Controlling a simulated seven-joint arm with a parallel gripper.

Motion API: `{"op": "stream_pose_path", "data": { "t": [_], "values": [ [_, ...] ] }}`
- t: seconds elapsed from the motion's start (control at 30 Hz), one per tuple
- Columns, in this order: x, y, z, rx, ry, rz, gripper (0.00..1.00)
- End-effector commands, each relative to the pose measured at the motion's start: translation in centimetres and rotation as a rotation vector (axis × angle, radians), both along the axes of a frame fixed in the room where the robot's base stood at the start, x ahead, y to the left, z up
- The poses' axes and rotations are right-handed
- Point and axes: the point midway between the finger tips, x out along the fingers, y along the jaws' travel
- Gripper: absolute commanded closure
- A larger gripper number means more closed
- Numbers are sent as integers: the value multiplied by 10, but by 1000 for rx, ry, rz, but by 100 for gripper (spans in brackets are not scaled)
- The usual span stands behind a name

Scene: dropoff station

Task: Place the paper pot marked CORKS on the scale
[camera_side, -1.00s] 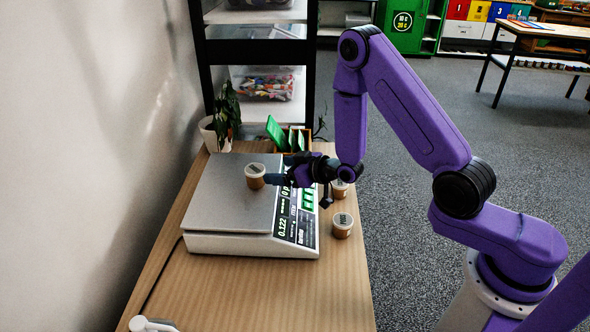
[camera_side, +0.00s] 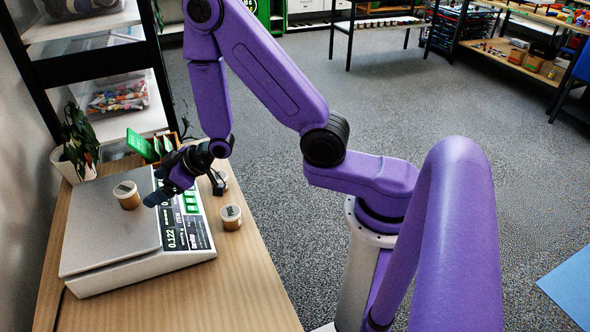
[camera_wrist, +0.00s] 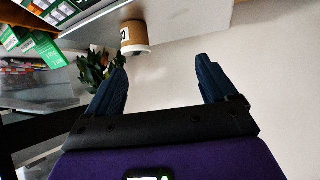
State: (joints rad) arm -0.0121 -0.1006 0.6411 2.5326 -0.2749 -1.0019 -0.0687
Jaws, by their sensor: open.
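A small brown paper pot (camera_side: 127,199) with a pale lid stands upright on the scale's grey plate (camera_side: 100,235); its label is too small to read. The scale's display (camera_side: 172,240) reads 0.122. My gripper (camera_side: 155,198) is open and empty, just right of this pot and apart from it, above the plate's right side. In the wrist view the pot (camera_wrist: 135,36) sits beyond the open fingers (camera_wrist: 160,78), and nothing is between them.
Two similar pots, a nearer one (camera_side: 231,218) and a partly hidden one (camera_side: 219,181), stand on the wooden table (camera_side: 180,300) right of the scale. A potted plant (camera_side: 76,147) and a wooden box with green cards (camera_side: 150,146) stand behind. The table's front is clear.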

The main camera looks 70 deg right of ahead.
Motion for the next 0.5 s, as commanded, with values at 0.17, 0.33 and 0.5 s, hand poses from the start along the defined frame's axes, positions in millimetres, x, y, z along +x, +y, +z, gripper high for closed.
{"op": "stream_pose_path", "data": {
  "t": [0.17,0.33,0.5],
  "values": [
    [-17,16,10,-73,98,87,15],
    [-45,27,20,-145,194,163,15],
    [-81,33,33,-218,287,235,15]
  ]
}}
